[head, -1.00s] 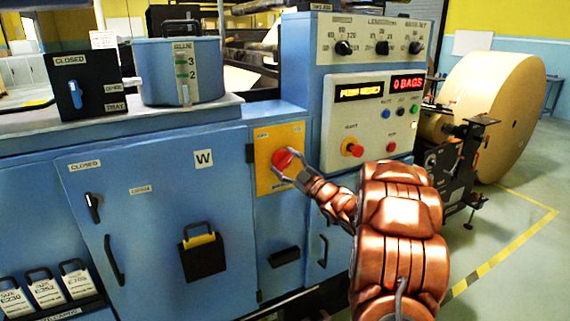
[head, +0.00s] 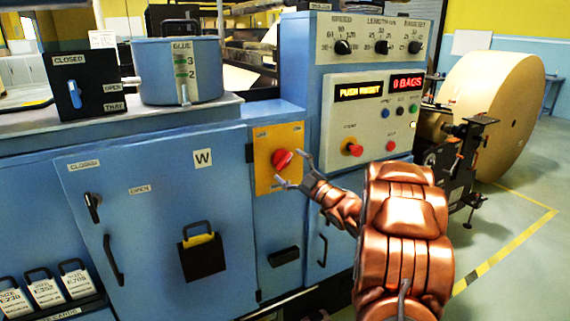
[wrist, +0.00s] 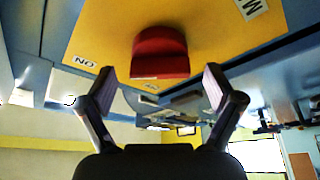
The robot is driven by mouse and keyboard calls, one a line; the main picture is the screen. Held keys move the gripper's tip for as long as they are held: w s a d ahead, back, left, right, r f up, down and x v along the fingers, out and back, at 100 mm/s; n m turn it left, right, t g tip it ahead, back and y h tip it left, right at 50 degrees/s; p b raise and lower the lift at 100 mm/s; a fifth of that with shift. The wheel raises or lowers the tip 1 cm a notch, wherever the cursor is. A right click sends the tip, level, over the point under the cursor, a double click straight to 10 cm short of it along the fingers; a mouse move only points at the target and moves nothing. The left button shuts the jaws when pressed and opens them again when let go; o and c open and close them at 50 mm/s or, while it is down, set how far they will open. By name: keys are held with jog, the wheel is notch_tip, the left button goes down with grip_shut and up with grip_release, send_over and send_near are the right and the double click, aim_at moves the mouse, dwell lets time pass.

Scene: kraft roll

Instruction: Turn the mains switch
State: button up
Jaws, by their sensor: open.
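The mains switch (head: 282,159) is a red knob on a yellow plate (head: 265,183) at the right end of the blue cabinet. In the head view the knob looks tilted. In the wrist view the red knob (wrist: 160,53) is straight ahead, with the yellow plate around it and an "ON" label at its left. My gripper (head: 296,169) is open and empty, its fingers a little off the plate, just right of the knob. In the wrist view its fingertips (wrist: 161,75) stand either side of the knob's near edge, apart from it.
A control panel (head: 371,112) with dials, displays and another red knob (head: 353,149) is up and right of the plate. A cabinet door with a black handle (head: 113,260) is at left. A large kraft roll (head: 497,115) stands at right.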

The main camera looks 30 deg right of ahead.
jog(key=v, duration=0.9)
jog(key=shift+s, duration=0.3)
jog(key=shift+d, duration=0.1)
